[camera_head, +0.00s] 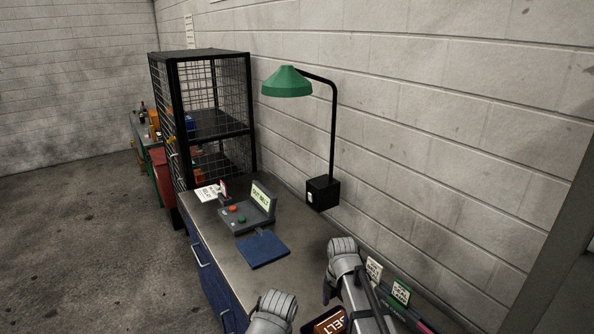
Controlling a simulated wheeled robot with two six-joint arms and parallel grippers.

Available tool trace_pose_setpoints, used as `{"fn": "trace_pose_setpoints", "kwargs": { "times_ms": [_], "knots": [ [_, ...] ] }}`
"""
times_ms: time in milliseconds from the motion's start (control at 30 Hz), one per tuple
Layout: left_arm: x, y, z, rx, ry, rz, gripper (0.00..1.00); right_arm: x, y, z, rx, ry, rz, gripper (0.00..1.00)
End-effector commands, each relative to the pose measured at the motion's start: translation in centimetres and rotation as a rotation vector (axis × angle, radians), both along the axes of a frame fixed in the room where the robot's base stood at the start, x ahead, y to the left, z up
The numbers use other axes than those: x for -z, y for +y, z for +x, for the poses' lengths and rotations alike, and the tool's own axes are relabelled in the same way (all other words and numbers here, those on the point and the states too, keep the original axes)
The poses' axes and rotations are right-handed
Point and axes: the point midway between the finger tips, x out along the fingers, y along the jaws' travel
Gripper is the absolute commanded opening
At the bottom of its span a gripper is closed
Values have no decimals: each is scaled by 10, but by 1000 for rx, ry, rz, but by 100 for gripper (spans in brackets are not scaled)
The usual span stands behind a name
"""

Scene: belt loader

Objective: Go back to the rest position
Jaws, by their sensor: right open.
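My right arm reaches in from the bottom, with a grey rounded joint over the right part of the bench. My right gripper (329,290) is a small dark part beside that joint, open, with nothing seen in it. A grey rounded part of my left arm shows at the bottom edge; its gripper is not in view. The metal-topped bench (300,232) with blue drawers runs along the wall beneath my arms.
A green lamp (288,82) stands behind. A brown BELT label (328,322) and code cards (400,292) are near my arms. A black mesh cage (210,95) stands beyond; floor at left is clear.

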Motion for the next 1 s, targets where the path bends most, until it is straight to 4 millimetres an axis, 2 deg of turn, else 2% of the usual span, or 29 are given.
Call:
{"fn": "trace_pose_setpoints", "kwargs": {
  "times_ms": [33, 700, 933, 1000],
  "knots": [
    [12, 0, 0, 1, 0, 0, 100, 12, 0, 0, 0, 0, 0, 100],
    [92, 0, 0, -1, 0, 0, 100, 92, 0, 0, 0, 0, 0, 100],
    [112, 0, 0, -1, 0, 0, 100, 112, 0, 0, 0, 0, 0, 100],
    [93, 0, 0, -1, 0, 0, 100, 93, 0, 0, 0, 0, 0, 100]
  ]
}}
